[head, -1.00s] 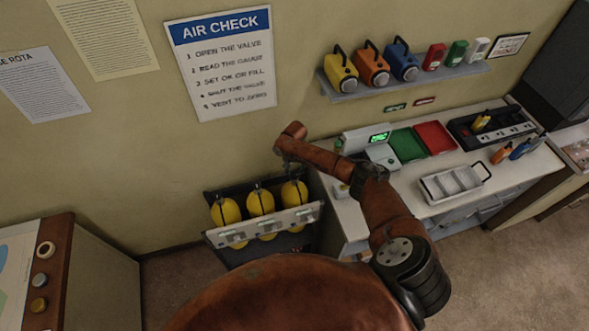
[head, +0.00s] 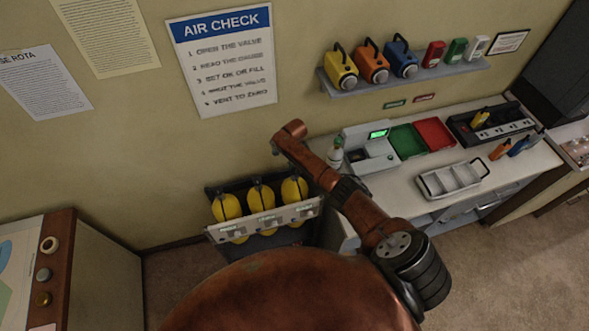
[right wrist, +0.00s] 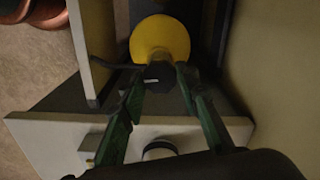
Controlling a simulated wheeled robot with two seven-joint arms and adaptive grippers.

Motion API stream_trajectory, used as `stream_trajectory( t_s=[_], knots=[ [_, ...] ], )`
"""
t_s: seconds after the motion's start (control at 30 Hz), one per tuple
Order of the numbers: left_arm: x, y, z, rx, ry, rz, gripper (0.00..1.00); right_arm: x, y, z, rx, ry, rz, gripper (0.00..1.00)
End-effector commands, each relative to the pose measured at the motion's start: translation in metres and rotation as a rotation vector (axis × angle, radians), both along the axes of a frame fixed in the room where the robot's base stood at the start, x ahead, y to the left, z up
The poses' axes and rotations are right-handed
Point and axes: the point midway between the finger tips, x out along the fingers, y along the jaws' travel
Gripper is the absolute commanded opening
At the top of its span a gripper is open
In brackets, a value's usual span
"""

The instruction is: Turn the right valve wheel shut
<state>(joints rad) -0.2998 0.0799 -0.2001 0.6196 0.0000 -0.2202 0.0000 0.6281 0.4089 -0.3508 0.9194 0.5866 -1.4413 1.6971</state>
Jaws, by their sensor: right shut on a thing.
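Several yellow air cylinders with dark valves stand in a rack (head: 268,222) by the wall. The right cylinder (head: 294,188) is at the rack's right end. In the right wrist view, a yellow cylinder (right wrist: 160,38) carries a dark valve wheel (right wrist: 158,74). My right gripper (right wrist: 160,80) is shut on this wheel, with one green finger on each side. In the head view my right arm reaches over the rack's right end, and its fingers are hard to make out. How far the wheel is turned cannot be told. My left gripper is not in view.
The counter on the right holds a grey device with a green display (head: 370,150), a green tray (head: 407,143), a red tray (head: 435,134) and a white divided tray (head: 452,180). A shelf (head: 405,80) with lamps is above. A cabinet (head: 85,280) stands at left.

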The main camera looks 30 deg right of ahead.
Motion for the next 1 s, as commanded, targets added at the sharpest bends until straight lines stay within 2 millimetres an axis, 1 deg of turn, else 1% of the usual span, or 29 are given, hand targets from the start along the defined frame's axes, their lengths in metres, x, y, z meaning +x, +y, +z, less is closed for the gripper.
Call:
stream_trajectory(
  t_s=[0.1, 0.3, 0.77, 0.8, 1.0],
  knots=[
    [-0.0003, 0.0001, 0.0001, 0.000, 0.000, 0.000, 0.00, -0.0002, -0.0023, 0.0005, -0.004, 0.001, -0.051, 0.05],
    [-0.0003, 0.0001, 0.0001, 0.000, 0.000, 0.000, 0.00, -0.0002, -0.0029, 0.0008, -0.005, 0.000, -0.097, 0.05],
    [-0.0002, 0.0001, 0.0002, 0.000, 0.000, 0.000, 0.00, 0.0002, -0.0037, 0.0014, -0.006, -0.001, -0.109, 0.05],
    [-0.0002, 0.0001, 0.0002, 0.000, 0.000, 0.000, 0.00, 0.0003, -0.0037, 0.0014, -0.006, -0.001, -0.109, 0.31],
    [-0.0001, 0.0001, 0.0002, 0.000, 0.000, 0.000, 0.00, 0.0005, -0.0018, 0.0010, -0.004, -0.001, -0.107, 0.45]
  ],
)
